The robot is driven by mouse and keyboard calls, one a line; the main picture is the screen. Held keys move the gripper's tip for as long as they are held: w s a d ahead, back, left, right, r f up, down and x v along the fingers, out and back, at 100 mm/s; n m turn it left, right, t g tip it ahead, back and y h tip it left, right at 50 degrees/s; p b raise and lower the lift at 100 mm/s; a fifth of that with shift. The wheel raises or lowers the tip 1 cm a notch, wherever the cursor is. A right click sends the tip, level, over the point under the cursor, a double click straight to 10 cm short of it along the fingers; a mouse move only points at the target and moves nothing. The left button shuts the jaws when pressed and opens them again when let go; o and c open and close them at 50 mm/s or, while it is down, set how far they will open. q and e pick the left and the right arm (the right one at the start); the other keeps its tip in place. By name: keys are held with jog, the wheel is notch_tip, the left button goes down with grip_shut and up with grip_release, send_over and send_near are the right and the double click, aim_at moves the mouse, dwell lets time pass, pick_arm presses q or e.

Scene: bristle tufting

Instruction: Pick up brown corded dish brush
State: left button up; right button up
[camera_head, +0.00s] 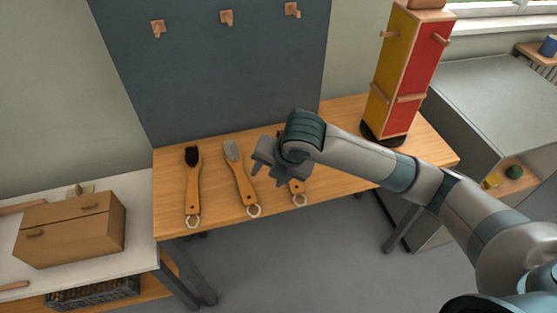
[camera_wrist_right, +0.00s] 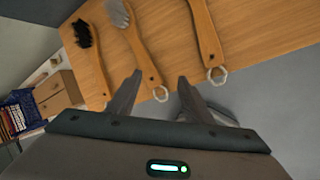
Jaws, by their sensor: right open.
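Three wooden brushes lie on the wooden table, each with a pale loop at its handle end. The left brush (camera_head: 192,187) has black bristles, and the middle brush (camera_head: 242,180) has grey bristles. The right brush (camera_head: 297,187) has its head mostly hidden behind my right gripper; in the right wrist view its handle (camera_wrist_right: 206,35) shows but its bristles are out of frame. I cannot tell its bristle colour. My right gripper (camera_head: 264,167) is open and empty above the table. In the wrist view its fingers (camera_wrist_right: 160,80) are near the middle brush's loop end. My left gripper is not in view.
The wooden table (camera_head: 225,213) has a grey-blue panel (camera_head: 220,70) with several pegs behind it. A red and yellow tower (camera_head: 405,75) stands at the table's right end. A brown box (camera_head: 70,228) sits on the white surface at left.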

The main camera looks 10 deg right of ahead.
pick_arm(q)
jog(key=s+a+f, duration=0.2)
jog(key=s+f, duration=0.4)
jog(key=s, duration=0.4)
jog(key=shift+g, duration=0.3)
pick_arm(e)
jog(key=w+d+r+n+h, duration=0.2)
jog(key=w+d+r+n, duration=0.3)
jog(key=w+d+r, duration=0.1)
jog(key=shift+w+d+r+n+h, duration=0.3)
jog(key=shift+d+r, duration=0.4)
jog(key=shift+d, duration=0.55)
pick_arm(q)
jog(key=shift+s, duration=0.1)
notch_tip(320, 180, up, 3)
jog(key=p, duration=0.3)
pick_arm(e)
jog(key=x, duration=1.2)
jog(key=shift+f, duration=0.1)
